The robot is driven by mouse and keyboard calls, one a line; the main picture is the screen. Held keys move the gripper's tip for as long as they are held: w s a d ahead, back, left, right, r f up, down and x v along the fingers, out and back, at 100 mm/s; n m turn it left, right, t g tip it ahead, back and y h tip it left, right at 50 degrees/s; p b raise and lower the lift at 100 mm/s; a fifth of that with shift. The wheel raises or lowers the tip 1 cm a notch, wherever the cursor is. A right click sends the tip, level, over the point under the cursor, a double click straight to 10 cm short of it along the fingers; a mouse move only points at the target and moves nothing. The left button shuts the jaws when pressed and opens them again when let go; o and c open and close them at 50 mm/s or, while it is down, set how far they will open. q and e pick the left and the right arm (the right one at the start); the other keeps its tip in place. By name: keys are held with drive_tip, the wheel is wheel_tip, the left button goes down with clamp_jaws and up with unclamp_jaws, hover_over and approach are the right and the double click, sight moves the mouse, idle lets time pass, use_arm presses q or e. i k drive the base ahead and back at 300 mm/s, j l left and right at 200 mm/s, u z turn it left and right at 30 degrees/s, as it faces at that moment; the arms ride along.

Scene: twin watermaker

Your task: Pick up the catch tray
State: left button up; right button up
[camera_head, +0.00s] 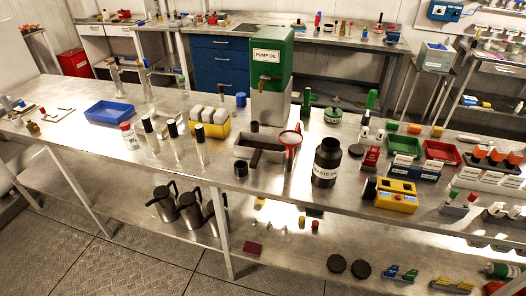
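A dark grey, shallow tray (262,143), which looks like the catch tray, sits on the steel bench below the tap of the green and grey pump oil dispenser (272,85). A red-rimmed funnel (290,138) stands at its right end and hides part of it. A small black cup (241,168) stands close to its front left. A blue shallow tray (110,111) lies farther left on the same bench. Neither of my grippers is in view.
A black waste oil bottle (326,162) stands right of the funnel. Capped clear cylinders (202,150) and a yellow rack of white-topped bottles (209,125) stand to the left. The bench front has some bare steel. Dark jugs (190,208) stand on the lower shelf.

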sight(259, 154)
drive_tip(key=i+j+z, duration=0.1)
drive_tip(key=j, duration=0.25)
drive_tip(key=i+j+z, duration=0.1)
drive_tip(key=j, duration=0.25)
drive_tip(key=i+j, duration=0.25)
drive_tip(key=i+j+z, duration=0.15)
drive_tip(key=j, duration=0.3)
